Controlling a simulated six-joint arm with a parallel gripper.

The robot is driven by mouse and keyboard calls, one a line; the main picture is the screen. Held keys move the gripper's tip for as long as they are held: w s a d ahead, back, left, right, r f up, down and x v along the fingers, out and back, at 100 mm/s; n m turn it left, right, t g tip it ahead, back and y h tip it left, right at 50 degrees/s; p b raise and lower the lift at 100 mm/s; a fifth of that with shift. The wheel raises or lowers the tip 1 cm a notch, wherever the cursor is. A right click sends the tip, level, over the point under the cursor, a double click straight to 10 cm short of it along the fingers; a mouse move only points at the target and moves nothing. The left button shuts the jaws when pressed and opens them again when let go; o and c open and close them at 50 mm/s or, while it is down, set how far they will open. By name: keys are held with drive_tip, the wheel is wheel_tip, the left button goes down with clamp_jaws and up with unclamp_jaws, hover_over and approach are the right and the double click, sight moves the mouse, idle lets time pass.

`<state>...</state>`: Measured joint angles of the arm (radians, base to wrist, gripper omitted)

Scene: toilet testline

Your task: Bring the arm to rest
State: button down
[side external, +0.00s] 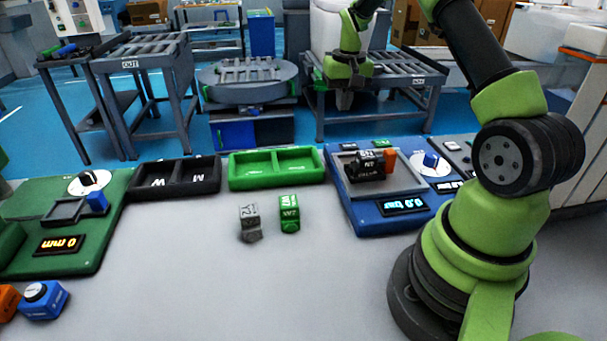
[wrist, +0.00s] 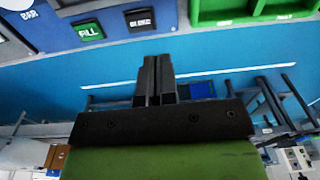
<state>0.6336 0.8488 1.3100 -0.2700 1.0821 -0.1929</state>
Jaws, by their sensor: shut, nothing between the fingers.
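My gripper (wrist: 158,62) shows in the wrist view with its two dark fingers side by side, shut and empty. In the side external view my arm rises at the right and leaves the top edge; green wrist parts come back into view at the top centre, above the far side of the table. The fingers cannot be made out clearly there. A grey block (side external: 249,222) and a green block (side external: 289,213) stand on the table, well apart from my gripper.
A black two-compartment tray (side external: 174,178) and a green one (side external: 277,169) lie along the table's back. A green panel (side external: 30,262) is at left, a blue panel (side external: 385,222) with a dark object and an orange piece at right. The front centre is clear.

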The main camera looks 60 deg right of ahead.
drive_tip(key=s+a+r+n+t, duration=0.2)
drive_tip(key=s+a+r+t, duration=0.15)
drive_tip(key=a+r, duration=1.15)
drive_tip(key=s+a+r+n+t+y, duration=0.1)
drive_tip(key=s+a+n+t+y, duration=0.1)
drive_tip(key=s+a, duration=0.9)
drive_tip(key=s+t, duration=0.1)
drive_tip(key=s, duration=0.2)
drive_tip(key=shift+s+a+r+n, duration=0.15)
drive_tip(key=shift+s+r+n, duration=0.15)
drive_tip(key=shift+s+r, duration=0.05)
idle(0.7)
